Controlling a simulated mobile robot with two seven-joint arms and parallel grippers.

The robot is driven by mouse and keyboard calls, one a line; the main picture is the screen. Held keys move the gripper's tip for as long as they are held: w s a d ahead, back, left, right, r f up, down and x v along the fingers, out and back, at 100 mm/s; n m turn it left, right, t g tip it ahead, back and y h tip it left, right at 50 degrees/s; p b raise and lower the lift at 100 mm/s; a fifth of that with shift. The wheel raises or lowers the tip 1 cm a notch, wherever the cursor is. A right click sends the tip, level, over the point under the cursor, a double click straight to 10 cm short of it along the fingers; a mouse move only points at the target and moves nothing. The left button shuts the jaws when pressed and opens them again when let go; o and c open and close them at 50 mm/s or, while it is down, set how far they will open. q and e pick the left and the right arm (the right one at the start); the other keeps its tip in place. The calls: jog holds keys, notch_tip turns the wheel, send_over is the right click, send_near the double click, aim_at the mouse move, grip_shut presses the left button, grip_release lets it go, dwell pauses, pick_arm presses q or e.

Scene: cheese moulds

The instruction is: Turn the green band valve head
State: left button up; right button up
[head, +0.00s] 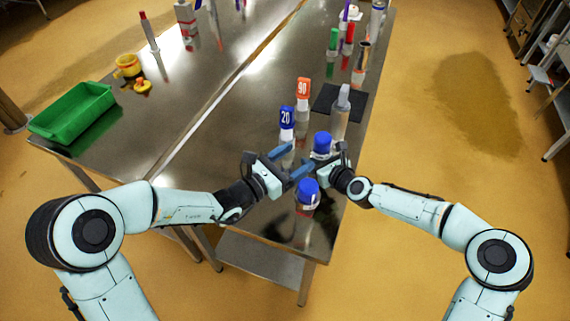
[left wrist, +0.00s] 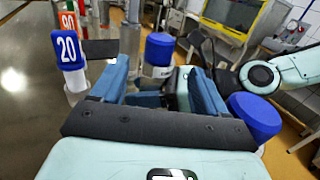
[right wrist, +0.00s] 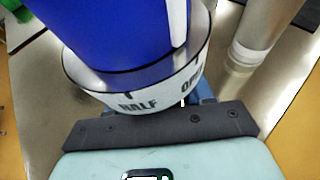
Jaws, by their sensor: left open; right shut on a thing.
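A valve with a blue head (head: 322,142) stands near the table's right edge. It fills the right wrist view (right wrist: 110,30), where its white collar (right wrist: 105,98) reads HALF and part of OPEN. A white stripe on the head points between those marks, nearer OPEN. My right gripper (head: 334,158) is shut on this valve; the fingers are mostly hidden under the collar. My left gripper (head: 291,160) is open and empty, its fingers aimed at the same valve (left wrist: 159,50). A second blue-headed piece (head: 308,188) stands nearer the front. I can make out no green band on either.
A blue "20" block (head: 287,116) and an orange "90" block (head: 303,87) stand just beyond. A grey-topped cylinder (head: 342,104) stands by a dark mat (head: 326,97). Several coloured pieces line the far end. A green tray (head: 73,111) and yellow cup (head: 128,66) are at left.

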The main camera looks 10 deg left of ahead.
pick_arm(q)
jog(key=shift+v, duration=1.65)
pick_arm(e)
jog(key=o, duration=1.4)
pick_arm(q)
jog(key=shift+w, duration=0.1)
pick_arm(e)
jog(key=shift+o, duration=0.2)
jog(key=shift+d, duration=0.1)
